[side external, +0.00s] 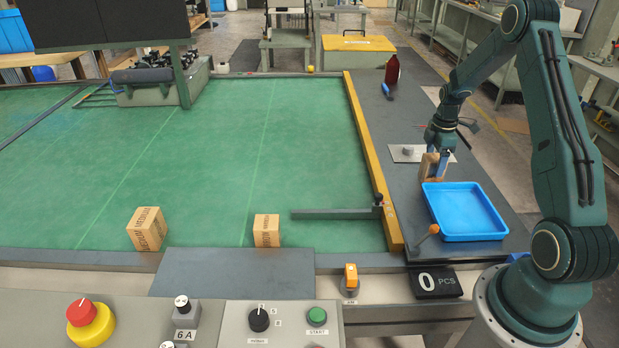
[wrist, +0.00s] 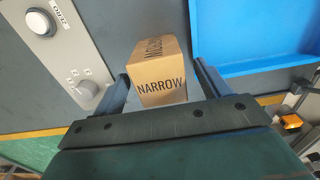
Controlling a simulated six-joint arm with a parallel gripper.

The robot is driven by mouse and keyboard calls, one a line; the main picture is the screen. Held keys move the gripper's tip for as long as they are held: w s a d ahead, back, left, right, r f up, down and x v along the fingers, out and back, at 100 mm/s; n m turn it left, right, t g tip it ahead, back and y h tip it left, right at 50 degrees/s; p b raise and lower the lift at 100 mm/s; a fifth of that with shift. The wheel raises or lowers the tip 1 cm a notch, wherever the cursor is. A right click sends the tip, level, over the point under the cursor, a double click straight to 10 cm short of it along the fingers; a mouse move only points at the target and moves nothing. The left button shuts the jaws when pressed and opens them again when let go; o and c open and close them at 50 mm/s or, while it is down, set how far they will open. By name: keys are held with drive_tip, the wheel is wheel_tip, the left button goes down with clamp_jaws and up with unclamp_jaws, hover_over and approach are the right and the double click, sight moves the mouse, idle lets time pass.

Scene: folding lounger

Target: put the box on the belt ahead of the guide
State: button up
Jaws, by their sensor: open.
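A brown cardboard box (side external: 429,167) stands on the dark side ledge beside the belt, just behind the blue tray. In the wrist view the box (wrist: 158,70) has NARROW printed on its near face. My gripper (side external: 438,165) is down at the box, with its open fingers on either side of it; small gaps show between the fingers and the box. The green belt (side external: 230,150) fills the left and middle. A grey guide bar (side external: 335,213) reaches across the belt's near right part from a pivot on the yellow rail (side external: 370,150).
Two other boxes, one tilted in view (side external: 147,229) and one squarer (side external: 266,230), are at the belt's near edge. The empty blue tray (side external: 465,211) is close to my gripper. An orange-knobbed lever (side external: 427,236) stands by it. The belt's middle is clear.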

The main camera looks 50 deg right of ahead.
idle(0.4)
drive_tip(key=c, duration=1.2)
drive_tip(key=shift+c, duration=0.2)
drive_tip(key=shift+r, duration=0.2)
wheel_tip(320, 180, up, 20)
drive_tip(key=shift+f, duration=0.15)
drive_tip(key=w+a+f+m, duration=0.2)
drive_tip(key=w+a+f, duration=0.15)
drive_tip(key=a, duration=0.55)
drive_tip(key=w+a+f+m, duration=0.2)
drive_tip(key=a+f, duration=0.3)
drive_tip(key=a, duration=0.3)
drive_tip(key=w+a+f+m, duration=0.25)
drive_tip(key=a+f, duration=0.25)
drive_tip(key=a, duration=0.4)
drive_tip(key=s+a+f+m, duration=0.2)
drive_tip(key=a+f, duration=0.1)
drive_tip(key=a, duration=0.7)
drive_tip(key=shift+s+f, duration=0.15)
drive_tip(key=shift+f, duration=0.15)
